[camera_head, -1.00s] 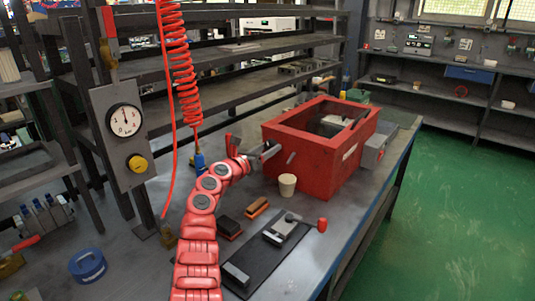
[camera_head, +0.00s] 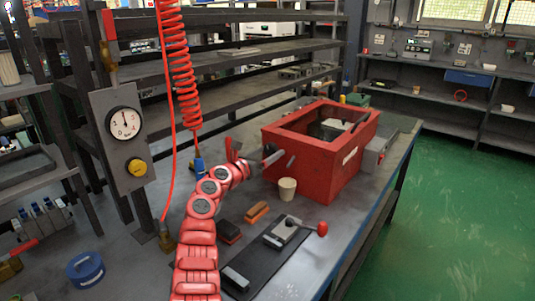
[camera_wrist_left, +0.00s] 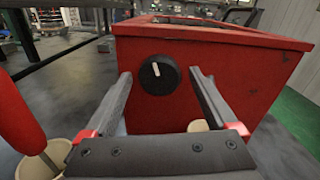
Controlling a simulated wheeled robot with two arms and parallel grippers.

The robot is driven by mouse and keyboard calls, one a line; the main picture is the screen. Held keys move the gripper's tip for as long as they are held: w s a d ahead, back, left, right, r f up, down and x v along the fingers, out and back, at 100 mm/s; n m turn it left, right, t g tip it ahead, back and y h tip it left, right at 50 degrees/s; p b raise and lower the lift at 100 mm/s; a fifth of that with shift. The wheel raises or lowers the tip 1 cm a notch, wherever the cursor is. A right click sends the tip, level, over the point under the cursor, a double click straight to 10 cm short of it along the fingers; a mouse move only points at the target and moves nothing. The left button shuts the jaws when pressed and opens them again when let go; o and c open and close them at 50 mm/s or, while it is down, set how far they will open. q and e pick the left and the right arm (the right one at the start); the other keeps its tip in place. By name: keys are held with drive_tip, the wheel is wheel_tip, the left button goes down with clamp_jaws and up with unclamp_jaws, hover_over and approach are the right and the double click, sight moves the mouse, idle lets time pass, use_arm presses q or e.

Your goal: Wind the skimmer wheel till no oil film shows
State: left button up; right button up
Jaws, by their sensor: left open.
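A red open-topped box (camera_head: 325,180) stands on the bench in the head view. In the left wrist view, a round black knob with a white mark (camera_wrist_left: 157,75), seemingly the skimmer wheel, sits on the front face of the red box (camera_wrist_left: 240,85). Its mark points nearly straight up. My left gripper (camera_head: 268,158) is open in front of that face. In the left wrist view, its two fingers (camera_wrist_left: 160,76) stand on either side of the knob with a gap to each side. In the head view the knob is not clearly seen. I cannot make out any oil film in the box.
A cream cup (camera_head: 287,189) stands close in front of the box. A dark mat with a grey block and red-knobbed lever (camera_head: 283,232) lies nearer. A gauge panel (camera_head: 123,140) and a red coiled hose (camera_head: 180,75) are at left. A blue ring (camera_head: 86,269) sits at lower left.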

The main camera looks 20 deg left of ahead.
use_arm(q)
drive_tip(key=shift+s+a+r+p, duration=0.1)
drive_tip(key=shift+s+a+p, duration=0.2)
drive_tip(key=shift+s+p, duration=0.15)
drive_tip(key=p+v, duration=0.4)
drive_tip(key=v, duration=1.2)
drive_tip(key=shift+s, duration=0.25)
